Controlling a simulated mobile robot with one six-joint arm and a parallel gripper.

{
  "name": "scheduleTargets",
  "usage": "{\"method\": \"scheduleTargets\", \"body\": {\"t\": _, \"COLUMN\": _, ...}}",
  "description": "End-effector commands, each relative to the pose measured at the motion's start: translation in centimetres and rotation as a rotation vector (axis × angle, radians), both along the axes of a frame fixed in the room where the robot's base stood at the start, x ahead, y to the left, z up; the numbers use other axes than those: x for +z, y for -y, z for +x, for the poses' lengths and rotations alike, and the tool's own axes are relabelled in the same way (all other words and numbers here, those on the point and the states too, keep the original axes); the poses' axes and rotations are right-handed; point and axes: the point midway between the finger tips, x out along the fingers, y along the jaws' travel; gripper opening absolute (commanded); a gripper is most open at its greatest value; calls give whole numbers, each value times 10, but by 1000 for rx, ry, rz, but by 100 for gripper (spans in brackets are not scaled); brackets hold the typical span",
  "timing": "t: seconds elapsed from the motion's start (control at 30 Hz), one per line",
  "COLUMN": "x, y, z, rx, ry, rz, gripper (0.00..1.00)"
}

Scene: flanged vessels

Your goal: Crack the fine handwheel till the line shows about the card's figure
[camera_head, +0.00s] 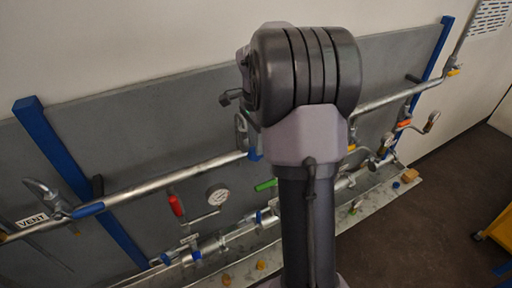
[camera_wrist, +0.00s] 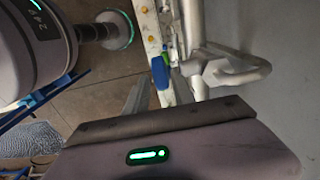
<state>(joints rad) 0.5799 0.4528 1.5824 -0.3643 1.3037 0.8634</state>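I cannot pick out the fine handwheel for certain. In the head view a grey ring-like part (camera_head: 241,131) shows beside my arm, seen nearly edge-on. A round white dial gauge (camera_head: 217,194) sits on a thin line on the panel; its reading is too small to make out. A small pale label (camera_head: 190,239) is below it, unreadable. My arm hides the middle of the panel and my gripper in the head view.
A long pipe (camera_head: 165,188) crosses the grey panel (camera_head: 130,150). A VENT sign (camera_head: 32,221) is at left. A bent metal pipe (camera_wrist: 240,70) is close right of my gripper. Floor (camera_head: 450,205) at right is open.

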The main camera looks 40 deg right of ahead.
Motion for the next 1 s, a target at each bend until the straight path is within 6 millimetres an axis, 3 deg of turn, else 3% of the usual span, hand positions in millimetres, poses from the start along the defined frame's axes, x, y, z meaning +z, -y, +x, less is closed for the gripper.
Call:
{"method": "scheduleTargets", "body": {"t": 0.2, "x": -21, "y": 0, "z": 0, "rx": 0, "ry": -1, "rz": 0, "gripper": 30}}
{"method": "scheduleTargets", "body": {"t": 0.47, "x": -23, "y": 0, "z": 0, "rx": 1, "ry": 0, "rz": 0, "gripper": 30}}
{"method": "scheduleTargets", "body": {"t": 0.5, "x": -23, "y": 0, "z": 0, "rx": 1, "ry": 0, "rz": 0, "gripper": 28}}
{"method": "scheduleTargets", "body": {"t": 0.63, "x": -22, "y": 0, "z": 0, "rx": 1, "ry": 0, "rz": 0, "gripper": 2}}
{"method": "scheduleTargets", "body": {"t": 0.67, "x": -22, "y": 0, "z": 0, "rx": 1, "ry": 0, "rz": 0, "gripper": 0}}
{"method": "scheduleTargets", "body": {"t": 1.0, "x": -24, "y": -1, "z": 0, "rx": 2, "ry": -7, "rz": -28, "gripper": 0}}
